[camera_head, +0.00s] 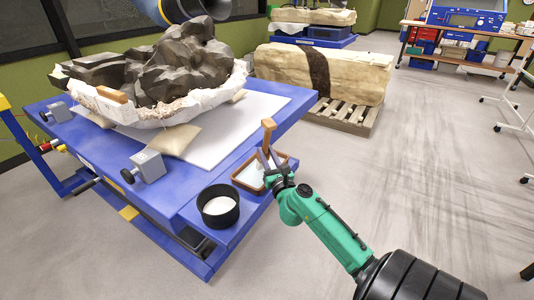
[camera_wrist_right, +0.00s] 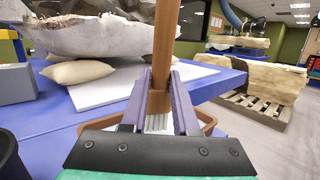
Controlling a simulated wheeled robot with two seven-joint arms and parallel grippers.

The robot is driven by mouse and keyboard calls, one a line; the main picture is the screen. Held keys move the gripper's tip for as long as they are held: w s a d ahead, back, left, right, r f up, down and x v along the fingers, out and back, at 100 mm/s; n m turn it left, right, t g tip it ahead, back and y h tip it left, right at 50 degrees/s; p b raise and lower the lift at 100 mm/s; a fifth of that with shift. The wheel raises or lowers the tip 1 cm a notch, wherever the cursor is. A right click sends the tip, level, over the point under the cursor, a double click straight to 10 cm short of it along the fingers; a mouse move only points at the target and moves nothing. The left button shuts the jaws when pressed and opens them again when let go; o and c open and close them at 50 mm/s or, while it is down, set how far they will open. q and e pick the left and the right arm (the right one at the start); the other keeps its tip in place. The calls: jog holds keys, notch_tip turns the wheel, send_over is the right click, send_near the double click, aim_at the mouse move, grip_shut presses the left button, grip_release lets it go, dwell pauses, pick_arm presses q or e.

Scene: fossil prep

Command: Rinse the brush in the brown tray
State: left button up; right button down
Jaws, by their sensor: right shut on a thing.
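The brush (camera_head: 268,132) has a brown wooden handle that points up. My right gripper (camera_head: 269,158) is shut on it. In the right wrist view the handle (camera_wrist_right: 165,45) rises between the purple-grey fingers, and the pale bristles (camera_wrist_right: 158,123) point down. The brown tray (camera_head: 237,182), with a pale inside, is on the front part of the blue table. The brush is over or in this tray; I cannot tell whether the bristles touch its contents. The tray's rim shows behind the fingers in the right wrist view (camera_wrist_right: 207,127). My left gripper is out of view.
A black bowl (camera_head: 218,219) with white contents stands left of the tray. A large dark fossil block (camera_head: 180,65) in a white jacket rests behind on the blue table (camera_head: 110,150), with cushions and grey clamps. Open floor (camera_head: 430,170) lies to the right.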

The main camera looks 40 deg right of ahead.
pick_arm(q)
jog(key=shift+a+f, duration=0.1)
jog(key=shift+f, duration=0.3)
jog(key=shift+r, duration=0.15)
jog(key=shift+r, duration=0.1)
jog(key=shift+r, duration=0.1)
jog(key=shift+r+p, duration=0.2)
jog(key=shift+p, duration=0.2)
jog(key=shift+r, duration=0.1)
dwell(0.5)
